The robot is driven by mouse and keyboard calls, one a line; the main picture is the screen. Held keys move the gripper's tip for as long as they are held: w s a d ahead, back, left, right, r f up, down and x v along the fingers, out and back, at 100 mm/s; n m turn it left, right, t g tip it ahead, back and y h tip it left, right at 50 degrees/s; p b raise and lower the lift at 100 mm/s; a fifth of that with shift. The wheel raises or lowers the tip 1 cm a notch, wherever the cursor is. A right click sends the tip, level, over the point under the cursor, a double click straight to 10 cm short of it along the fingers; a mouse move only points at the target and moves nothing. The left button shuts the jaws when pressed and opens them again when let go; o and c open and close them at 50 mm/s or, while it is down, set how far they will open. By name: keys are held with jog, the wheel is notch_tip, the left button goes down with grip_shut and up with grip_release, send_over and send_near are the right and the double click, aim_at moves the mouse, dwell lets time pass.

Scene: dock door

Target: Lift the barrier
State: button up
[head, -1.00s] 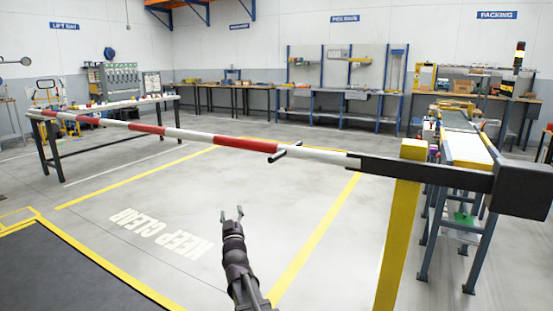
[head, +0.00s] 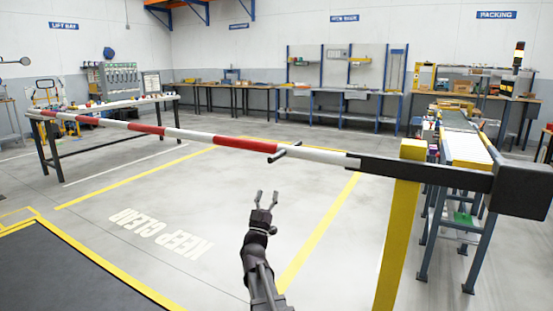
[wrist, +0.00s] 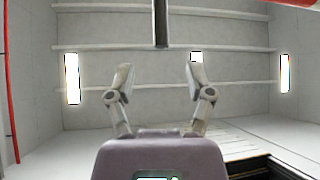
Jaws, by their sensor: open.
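The barrier's red and white boom (head: 245,143) lies across the head view, close to level, from the table at left to a yellow post (head: 398,240) at right. A dark block (head: 521,188) sits at its right end. A short dark handle (head: 291,148) crosses the boom. My gripper (head: 267,196) is open and empty, below the handle in the picture and apart from it. In the wrist view my gripper (wrist: 160,85) shows both fingers spread with nothing between them. A dark upright bar (wrist: 161,24) shows above them; I cannot tell for sure that it is the handle.
A table with small items (head: 110,103) stands under the boom's left end. A conveyor (head: 467,150) stands behind the post. A dark mat (head: 60,270) lies at lower left.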

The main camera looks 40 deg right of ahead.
aim_at(276, 157)
jog(key=shift+r, duration=0.1)
jog(key=shift+p+x, duration=4.75)
jog(key=shift+x, duration=2.05)
jog(key=shift+c, duration=0.2)
grip_shut()
